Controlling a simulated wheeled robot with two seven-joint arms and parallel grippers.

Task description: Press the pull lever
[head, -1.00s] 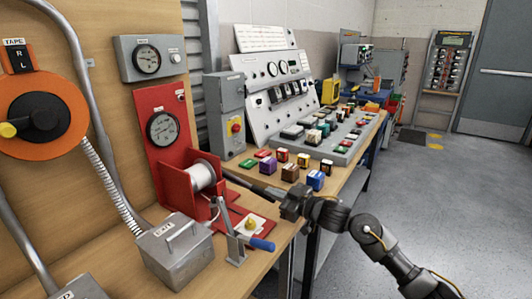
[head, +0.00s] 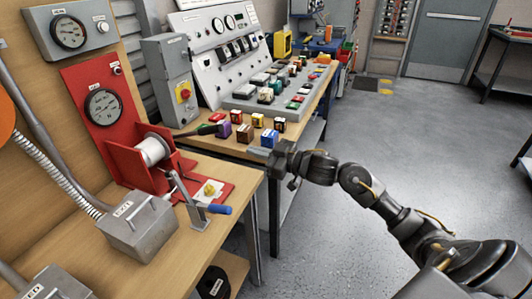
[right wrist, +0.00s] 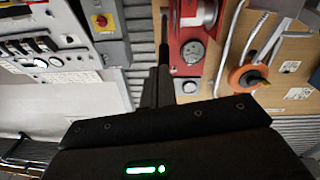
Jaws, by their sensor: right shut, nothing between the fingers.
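My right gripper (head: 252,152) is shut and empty. It appears above and to the right of the lever in the picture, apart from it, with its fingers pointing left toward the bench. In the right wrist view, my right gripper's closed fingers (right wrist: 164,25) point up the picture, past the red panel (right wrist: 186,33). The lever cannot be made out there. My left gripper is out of view.
A grey metal box (head: 138,228) stands left of the lever. Several small coloured blocks (head: 245,133) lie on the bench behind my right gripper. A grey control console (head: 232,68) stands farther back. The floor (head: 400,150) to the right is clear.

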